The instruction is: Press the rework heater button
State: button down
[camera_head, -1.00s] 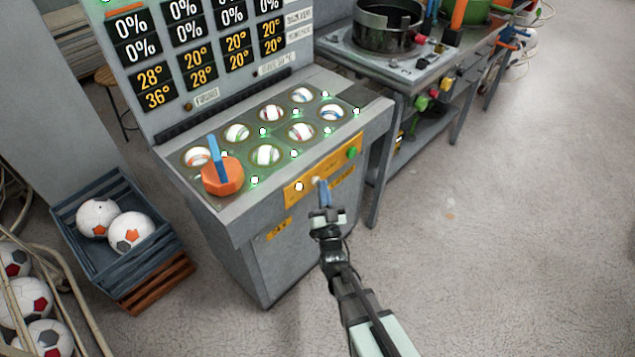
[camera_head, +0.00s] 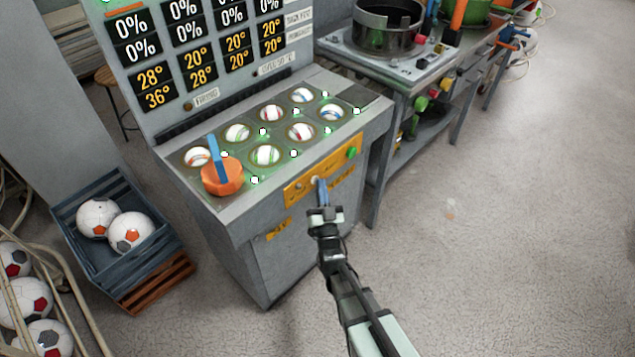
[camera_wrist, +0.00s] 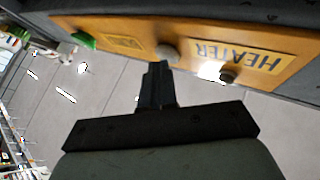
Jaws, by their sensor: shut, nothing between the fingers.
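An orange control panel (camera_head: 335,168) sits on the front of the grey console. A pale round button (camera_head: 316,180) stands out from it; it also shows in the wrist view (camera_wrist: 167,52). Beside it are a small dark round part (camera_wrist: 229,74) and a label reading HEATER (camera_wrist: 240,57), upside down in the wrist view. My gripper (camera_head: 321,184) is shut and empty, its blue fingertips right in front of the pale button. In the wrist view the dark fingertips (camera_wrist: 157,66) lie just below that button; I cannot tell whether they touch.
A green button (camera_head: 352,152) is at the panel's right end. The console top holds several balls in round wells and an orange knob (camera_head: 222,176) with a blue handle. A crate of footballs (camera_head: 118,228) stands at left.

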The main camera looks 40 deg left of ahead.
dwell(0.4)
jog(key=shift+d+f, duration=0.1)
jog(key=shift+d, duration=3.25)
